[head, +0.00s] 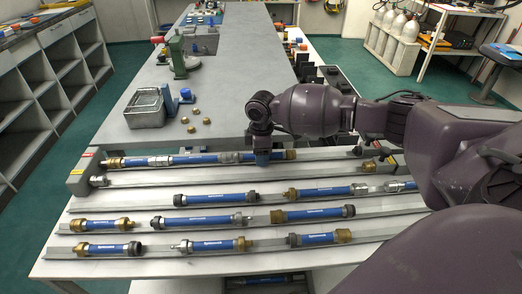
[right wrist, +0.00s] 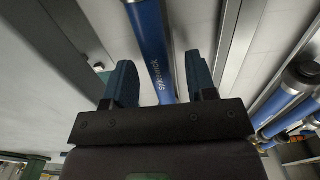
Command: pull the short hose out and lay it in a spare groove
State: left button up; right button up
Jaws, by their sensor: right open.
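Several blue hoses with brass, silver or dark end fittings lie in grey rails on the bench. In the rear rail, a row of blue hose (head: 190,159) and silver couplings (head: 229,157) runs in one line, with brass fittings at both ends. My right gripper (head: 262,158) is over the right part of this row. In the right wrist view, its two open fingers (right wrist: 161,82) stand either side of a blue hose (right wrist: 151,38), with space on both sides; depth contact cannot be told. Which hose is the short one is not marked. My left gripper is not in view.
The rail strip (head: 220,177) in front of the row looks bare over much of its length. Front rails hold more hoses (head: 215,244). A wire basket (head: 146,108), brass pieces (head: 206,121) and a green vise (head: 177,58) stand on the rear bench.

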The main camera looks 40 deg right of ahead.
jog(key=shift+c, duration=0.4)
grip_shut()
jog(key=shift+d, duration=0.15)
jog(key=shift+s+d, duration=0.1)
jog(key=shift+s, duration=0.05)
jog(key=shift+s+d, duration=0.1)
jog(key=shift+d, duration=0.1)
jog(key=shift+s+d+p, duration=0.45)
jog(key=shift+d+p, duration=0.15)
jog(key=shift+d, duration=0.15)
jog(key=shift+s+d, duration=0.2)
jog(key=shift+d, duration=0.1)
jog(key=shift+r, duration=0.2)
